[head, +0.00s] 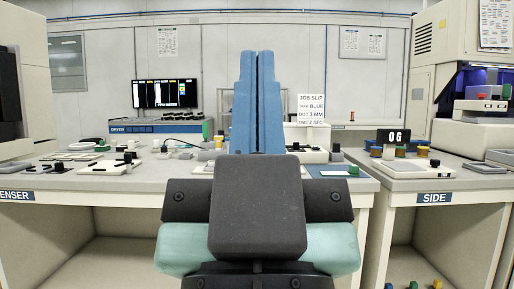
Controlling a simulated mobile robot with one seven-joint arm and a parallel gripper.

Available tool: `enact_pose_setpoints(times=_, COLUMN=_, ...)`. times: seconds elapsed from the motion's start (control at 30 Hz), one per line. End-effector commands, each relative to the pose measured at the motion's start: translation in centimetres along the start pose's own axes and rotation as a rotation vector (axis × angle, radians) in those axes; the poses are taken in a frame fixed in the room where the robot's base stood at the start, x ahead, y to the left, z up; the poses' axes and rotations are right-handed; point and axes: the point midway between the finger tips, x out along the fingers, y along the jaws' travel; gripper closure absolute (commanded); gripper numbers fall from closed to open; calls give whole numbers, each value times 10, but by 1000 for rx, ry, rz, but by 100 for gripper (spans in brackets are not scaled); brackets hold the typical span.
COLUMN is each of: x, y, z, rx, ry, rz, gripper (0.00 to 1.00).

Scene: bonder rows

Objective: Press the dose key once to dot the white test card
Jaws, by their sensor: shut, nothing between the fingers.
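My gripper (258,60) stands in the middle of the head view, its two blue fingers upright and closed together with nothing between them. It hides part of the bench behind it. A green key or knob (353,169) sits just right of that card. I cannot tell which part is the dose key. No contact between my fingers and any key shows.
A job slip (311,108) reads take blue, dot 3 mm, time 2 sec. The left bench (90,185) holds several small devices and black-knobbed plates. A dryer unit (150,126) stands behind.

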Motion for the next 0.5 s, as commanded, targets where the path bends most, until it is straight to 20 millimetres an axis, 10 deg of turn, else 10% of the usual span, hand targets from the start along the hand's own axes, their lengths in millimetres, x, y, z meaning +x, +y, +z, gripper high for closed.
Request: enact_pose_setpoints(times=0.5, x=14, y=0, z=-13, rx=0, ry=0, rz=0, gripper=100)
